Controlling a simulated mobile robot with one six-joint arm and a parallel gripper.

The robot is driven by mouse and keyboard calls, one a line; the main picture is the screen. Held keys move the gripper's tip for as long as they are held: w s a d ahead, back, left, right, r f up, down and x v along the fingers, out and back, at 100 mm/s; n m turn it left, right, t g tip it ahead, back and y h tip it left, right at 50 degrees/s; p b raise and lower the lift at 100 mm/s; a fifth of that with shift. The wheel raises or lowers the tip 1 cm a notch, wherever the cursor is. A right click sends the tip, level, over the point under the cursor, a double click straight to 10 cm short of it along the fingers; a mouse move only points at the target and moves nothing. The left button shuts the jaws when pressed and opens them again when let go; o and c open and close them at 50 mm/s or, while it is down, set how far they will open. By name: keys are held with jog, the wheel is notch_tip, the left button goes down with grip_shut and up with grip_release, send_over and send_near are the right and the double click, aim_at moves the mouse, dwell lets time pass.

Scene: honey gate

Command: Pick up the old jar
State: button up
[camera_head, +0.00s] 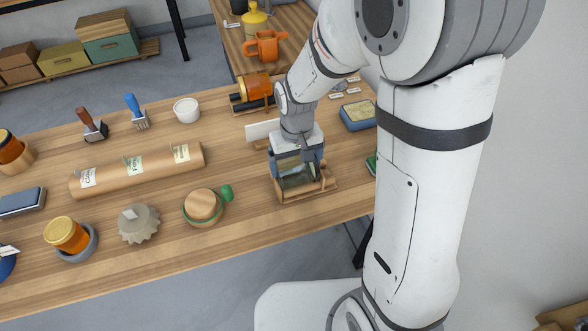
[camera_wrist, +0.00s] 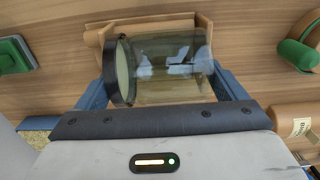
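A clear greyish glass jar (camera_wrist: 168,62) with a dark-rimmed lid (camera_wrist: 121,70) lies on its side in a wooden cradle (camera_wrist: 115,27); it looks like the old jar. In the head view the jar (camera_head: 297,178) sits in the cradle (camera_head: 310,195) near the table's front edge. My gripper (camera_head: 297,168) points down over it. In the wrist view its blue fingers stand apart at the jar's lid end and base end. I cannot tell whether either finger touches the jar. The jar's lower side is hidden by the cradle.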

jog(key=c, duration=0.6)
